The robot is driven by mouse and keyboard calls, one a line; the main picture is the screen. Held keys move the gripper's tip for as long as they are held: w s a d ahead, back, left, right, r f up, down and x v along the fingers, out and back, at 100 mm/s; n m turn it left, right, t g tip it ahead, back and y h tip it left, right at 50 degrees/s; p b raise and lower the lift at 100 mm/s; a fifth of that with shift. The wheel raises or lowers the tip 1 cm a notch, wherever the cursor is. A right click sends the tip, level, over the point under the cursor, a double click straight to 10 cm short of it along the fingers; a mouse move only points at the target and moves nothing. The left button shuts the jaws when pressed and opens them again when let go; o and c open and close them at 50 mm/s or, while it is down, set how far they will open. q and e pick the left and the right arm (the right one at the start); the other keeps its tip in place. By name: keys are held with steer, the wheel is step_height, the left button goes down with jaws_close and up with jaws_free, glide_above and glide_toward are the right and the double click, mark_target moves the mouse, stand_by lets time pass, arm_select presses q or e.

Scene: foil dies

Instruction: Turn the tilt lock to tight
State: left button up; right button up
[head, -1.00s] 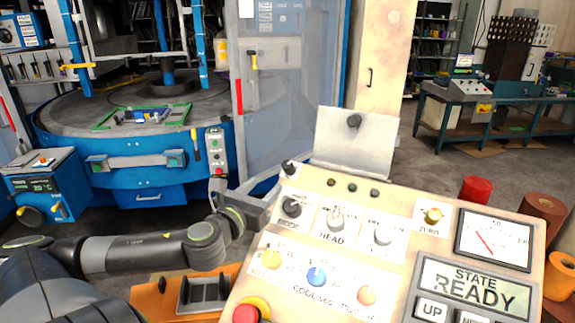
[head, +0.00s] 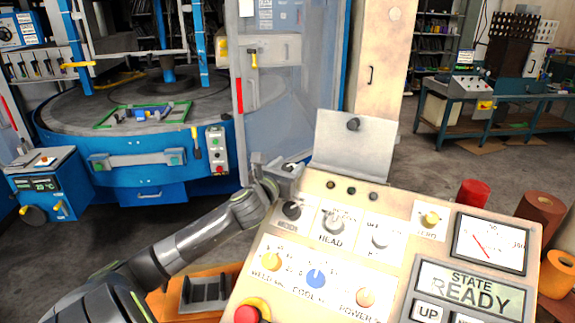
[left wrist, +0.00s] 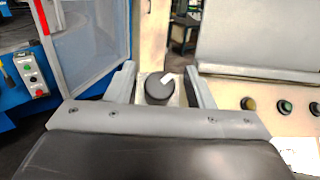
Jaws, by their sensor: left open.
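A round black knob with a white mark (left wrist: 158,90), which appears to be the tilt lock, shows in the left wrist view at the panel's upper left corner. My left gripper (left wrist: 160,84) is open, with one finger on each side of the knob; I cannot tell if they touch it. In the head view my left gripper (head: 277,167) is at the upper left corner of the cream control panel (head: 318,186) and hides this knob. No label for tight is readable. My right gripper is not in view.
A black mode knob (head: 291,210) and a head knob (head: 333,224) sit close below the gripper. A grey upright plate (head: 355,145) stands behind the panel. The blue machine (head: 140,170) with its clear door (head: 290,90) is to the left. A red button (head: 246,314) is at the panel's lower left.

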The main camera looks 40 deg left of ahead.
arm_select(q)
steer(key=shift+w, duration=0.1)
steer(key=c, duration=1)
